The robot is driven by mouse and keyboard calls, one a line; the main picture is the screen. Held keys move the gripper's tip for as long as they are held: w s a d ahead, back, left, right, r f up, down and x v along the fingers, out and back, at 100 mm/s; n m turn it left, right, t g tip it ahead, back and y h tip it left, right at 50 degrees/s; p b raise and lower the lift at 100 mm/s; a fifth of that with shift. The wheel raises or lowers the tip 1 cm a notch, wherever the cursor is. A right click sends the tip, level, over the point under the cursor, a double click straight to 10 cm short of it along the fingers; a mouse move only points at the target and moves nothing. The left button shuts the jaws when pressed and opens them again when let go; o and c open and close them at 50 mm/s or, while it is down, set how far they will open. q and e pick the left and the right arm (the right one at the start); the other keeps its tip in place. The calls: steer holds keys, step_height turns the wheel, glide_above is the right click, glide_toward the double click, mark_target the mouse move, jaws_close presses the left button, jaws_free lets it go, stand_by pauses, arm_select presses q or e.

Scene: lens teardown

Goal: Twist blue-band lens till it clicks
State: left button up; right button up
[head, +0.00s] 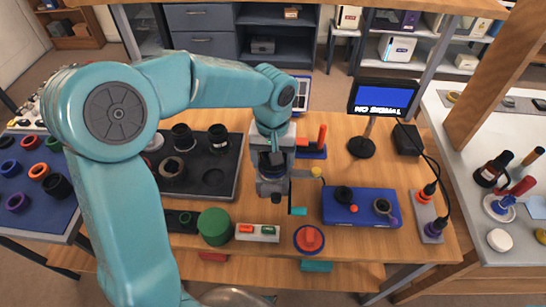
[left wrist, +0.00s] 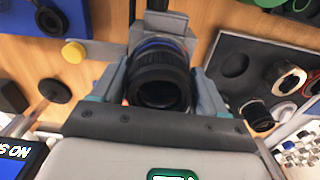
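The blue-band lens (left wrist: 160,78) is a dark barrel with a blue ring, seen nearly end-on in the left wrist view. It sits against a grey upright fixture, which shows in the head view (head: 272,188). My left gripper (left wrist: 162,85) has one finger on each side of the lens, and both appear to press on its barrel. In the head view my left gripper (head: 272,160) points down at the fixture, and the arm and fingers hide most of the lens. My right gripper is in neither view.
A dark tray (head: 228,182) with black lens parts lies left of the fixture. A monitor (head: 384,97) with a blue screen stands behind right.

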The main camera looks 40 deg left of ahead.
arm_select(q)
steer(key=shift+o, duration=1.2)
step_height(320, 180, up, 16)
steer(key=p, duration=0.1)
steer(key=shift+r, duration=0.15)
